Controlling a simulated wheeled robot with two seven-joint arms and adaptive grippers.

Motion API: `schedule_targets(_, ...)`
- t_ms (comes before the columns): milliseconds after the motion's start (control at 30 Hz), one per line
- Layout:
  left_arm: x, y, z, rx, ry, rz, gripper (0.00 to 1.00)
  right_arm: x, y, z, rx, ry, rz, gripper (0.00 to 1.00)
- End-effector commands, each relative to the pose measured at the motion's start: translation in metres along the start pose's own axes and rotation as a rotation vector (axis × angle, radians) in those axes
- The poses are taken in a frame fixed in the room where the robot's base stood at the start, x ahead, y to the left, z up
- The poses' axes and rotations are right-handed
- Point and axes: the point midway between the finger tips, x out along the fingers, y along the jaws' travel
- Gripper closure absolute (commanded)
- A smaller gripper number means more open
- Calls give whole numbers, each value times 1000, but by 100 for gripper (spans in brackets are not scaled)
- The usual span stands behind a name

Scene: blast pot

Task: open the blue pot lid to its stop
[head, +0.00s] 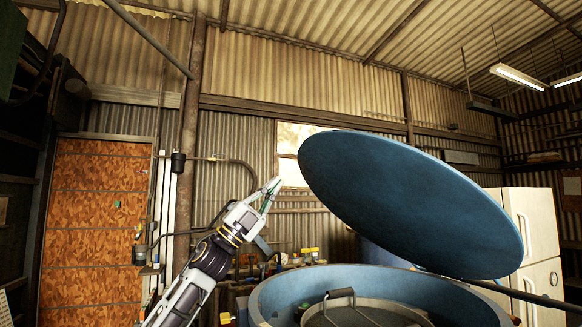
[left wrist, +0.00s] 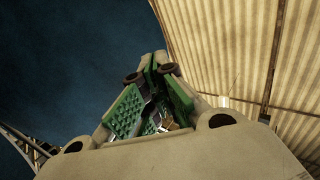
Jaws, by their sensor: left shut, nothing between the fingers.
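The blue lid (head: 410,200) is raised and tilted over the blue pot (head: 275,300), its higher end at the upper left and its lower end at the right. The pot stands open beneath it. My left gripper (head: 272,188) is shut and empty, just left of the lid's higher edge in the head view. In the left wrist view the green-padded fingers (left wrist: 152,98) are together, with the dark blue lid (left wrist: 60,60) filling the upper left. I cannot tell whether the fingers touch the lid. My right gripper is not in view.
Inside the pot lies a grey inner cover (head: 365,314) with a dark handle. White cabinets (head: 535,240) stand at the right behind the lid. A bench with small bottles (head: 300,257) is behind the gripper. An orange-brown door (head: 95,230) is at the left.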

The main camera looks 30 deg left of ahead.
Motion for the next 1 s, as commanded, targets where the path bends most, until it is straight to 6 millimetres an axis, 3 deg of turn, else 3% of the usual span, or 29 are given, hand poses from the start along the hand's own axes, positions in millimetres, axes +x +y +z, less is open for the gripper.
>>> schedule_targets(467, 33, -2, 0, -1, 0, -2, 100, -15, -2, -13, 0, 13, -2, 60)
schedule_targets(1000, 86, -2, 0, 0, 1, -2, 100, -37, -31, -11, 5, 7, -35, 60)
